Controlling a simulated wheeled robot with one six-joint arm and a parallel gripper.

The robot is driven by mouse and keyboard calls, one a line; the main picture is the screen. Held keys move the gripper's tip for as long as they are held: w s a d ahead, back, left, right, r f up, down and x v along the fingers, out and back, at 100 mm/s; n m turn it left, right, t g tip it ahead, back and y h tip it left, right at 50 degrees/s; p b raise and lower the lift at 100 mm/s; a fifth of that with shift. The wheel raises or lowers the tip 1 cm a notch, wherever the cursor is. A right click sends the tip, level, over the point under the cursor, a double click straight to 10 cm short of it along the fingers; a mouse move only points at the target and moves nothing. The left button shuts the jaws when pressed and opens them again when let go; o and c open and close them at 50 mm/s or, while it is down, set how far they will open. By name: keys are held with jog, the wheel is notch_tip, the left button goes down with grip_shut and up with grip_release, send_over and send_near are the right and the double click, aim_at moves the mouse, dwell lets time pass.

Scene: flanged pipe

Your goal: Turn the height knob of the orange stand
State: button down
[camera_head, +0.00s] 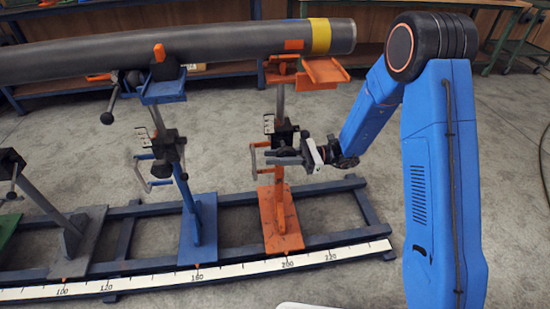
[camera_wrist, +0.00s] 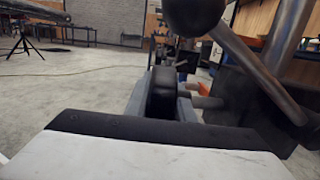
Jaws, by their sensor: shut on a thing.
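The orange stand (camera_head: 280,215) stands upright on the rail frame, with a black clamp block and a crank handle on its post. My gripper (camera_head: 283,159) reaches in from the right at the height of this block. In the wrist view a black round knob (camera_wrist: 162,95) sits between the grey fingers of my gripper (camera_wrist: 160,108), which are shut on it. A shaft runs from the knob side towards the dark block at the right. In the head view the knob is too small and covered to make out.
A long grey pipe (camera_head: 190,48) with a yellow band lies across the stands above my gripper. A blue stand (camera_head: 200,215) is to the left. In the wrist view a lever with a black ball (camera_wrist: 193,14) hangs close above the fingers. A white scale (camera_head: 220,268) runs along the frame's front.

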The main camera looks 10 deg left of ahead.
jog(key=shift+d+r+g+y, duration=0.1)
jog(key=shift+r+g+y, duration=0.2)
jog(key=shift+y, duration=0.5)
jog(key=shift+r+g+y, duration=0.2)
jog(key=shift+r+y, duration=0.05)
jog(key=shift+y, duration=0.55)
jog(key=c, duration=1.5)
grip_release()
jog(key=v, duration=1.7)
jog(key=shift+d+f, duration=0.15)
jog(key=shift+d, duration=0.1)
